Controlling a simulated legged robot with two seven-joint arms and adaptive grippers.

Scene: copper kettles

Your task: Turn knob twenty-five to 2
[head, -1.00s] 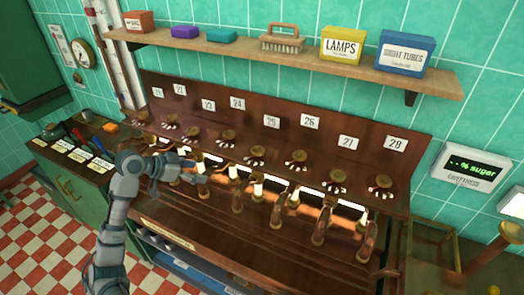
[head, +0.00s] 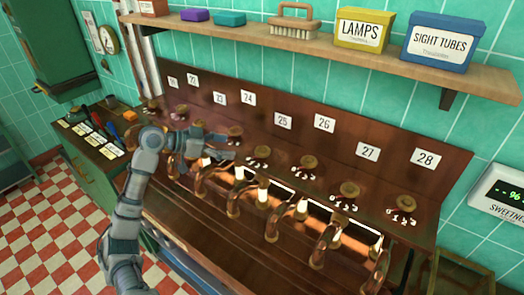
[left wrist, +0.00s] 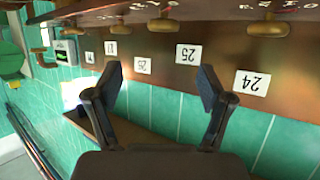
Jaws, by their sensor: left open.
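Knob twenty-five (head: 262,153) is a round brass knob with white dial marks, on the dark wood ledge below label 25 (head: 283,121). Its pointer setting is too small to read. My left gripper (head: 226,140) is left of this knob, close to the neighbouring knob under 24 (head: 235,132). In the left wrist view, which is upside down, label 25 (left wrist: 187,54) and a brass knob (left wrist: 165,25) lie beyond the open, empty fingers (left wrist: 160,88). No contact with a knob shows. My right gripper is not in view.
Copper pipes (head: 272,222) and lit tubes stand in a row in front of the knobs. More knobs, such as the one under 26 (head: 309,162), flank it closely. A wooden shelf (head: 330,54) with boxes overhangs the panel.

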